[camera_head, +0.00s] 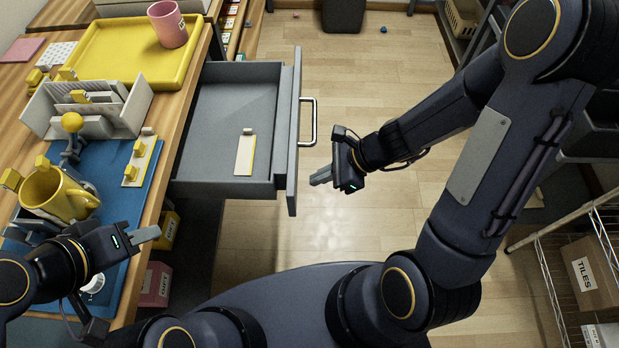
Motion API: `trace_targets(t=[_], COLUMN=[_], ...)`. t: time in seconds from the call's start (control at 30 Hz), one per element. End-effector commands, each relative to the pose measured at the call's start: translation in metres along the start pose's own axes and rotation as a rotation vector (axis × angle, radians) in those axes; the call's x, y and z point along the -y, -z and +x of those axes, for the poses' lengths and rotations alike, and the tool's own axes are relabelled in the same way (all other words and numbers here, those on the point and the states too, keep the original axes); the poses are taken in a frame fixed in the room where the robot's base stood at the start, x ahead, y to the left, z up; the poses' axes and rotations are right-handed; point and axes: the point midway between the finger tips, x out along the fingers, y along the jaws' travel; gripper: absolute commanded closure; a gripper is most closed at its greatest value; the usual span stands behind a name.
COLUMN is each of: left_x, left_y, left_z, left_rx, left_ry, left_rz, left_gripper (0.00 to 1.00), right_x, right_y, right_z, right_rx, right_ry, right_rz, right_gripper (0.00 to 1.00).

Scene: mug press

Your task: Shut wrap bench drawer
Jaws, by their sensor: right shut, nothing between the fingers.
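The grey wrap bench drawer (222,133) stands pulled out from the wooden bench. Its front panel (293,140) faces right and has a metal bar handle (308,121). A small cream and yellow piece (245,154) lies inside; the rest of the drawer floor looks bare. My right gripper (318,179) is just right of the drawer front, below the handle in the picture. It is shut and empty, apart from the panel. My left gripper (150,233) is over the near edge of the bench, beside the yellow mug; its finger gap is not clear.
On the bench are a yellow mug (57,194), a blue mat (125,209), a light organiser (135,110) and a yellow tray (98,75) bearing a pink mug (167,24). A wire rack (560,258) stands at right. The floor right of the drawer is clear.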

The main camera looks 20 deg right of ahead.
Motion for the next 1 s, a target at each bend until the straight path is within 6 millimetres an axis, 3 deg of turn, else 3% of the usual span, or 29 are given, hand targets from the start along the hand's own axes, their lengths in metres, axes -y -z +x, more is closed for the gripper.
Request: trace_targets(t=[0.2, 0.77, 1.0], left_x=[0.000, 0.001, 0.004], left_y=[0.000, -0.001, -0.004], left_z=[0.001, 0.002, 0.009], left_rx=[-0.001, 0.000, -0.001], left_ry=[0.000, 0.000, 0.000], left_rz=[0.000, 0.000, 0.000], left_gripper=[0.65, 0.65, 0.65], right_x=[0.000, 0.000, -0.001], right_y=[-0.016, -0.022, -0.045], right_z=[0.014, 0.020, 0.045], right_rx=[-0.001, 0.000, 0.001], right_ry=[0.000, 0.000, -0.003], right_rz=[-0.001, -0.002, -0.007], right_gripper=[1.00, 1.00, 1.00])
